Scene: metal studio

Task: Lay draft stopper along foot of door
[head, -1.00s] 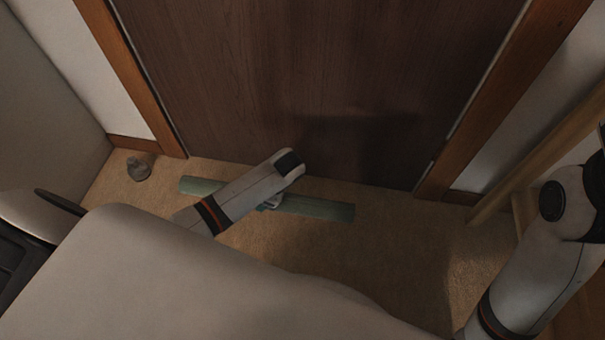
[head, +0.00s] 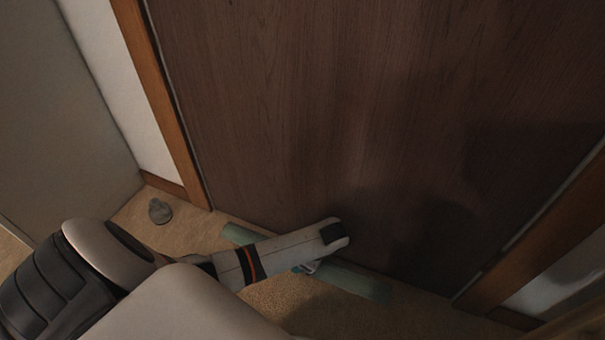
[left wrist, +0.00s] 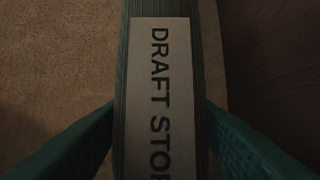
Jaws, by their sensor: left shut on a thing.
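The draft stopper (head: 357,281) is a long green roll near the foot of the brown wooden door (head: 330,120), roughly parallel to it. My left forearm and wrist cover its middle in the head view. My left gripper (head: 310,267) reaches down from above and is shut on the stopper. In the left wrist view the stopper (left wrist: 205,60) runs up the picture, with a pale label (left wrist: 160,90) reading "DRAFT STO…". Green fingers of the left gripper (left wrist: 160,125) flank it. A narrow strip of floor shows along its right side. My right gripper is out of view.
A small grey object (head: 159,211) stands on the tan carpet (head: 195,232) left of the door. Wooden door frame posts rise at the left (head: 165,100) and right (head: 540,235). A grey panel (head: 60,110) closes the left side.

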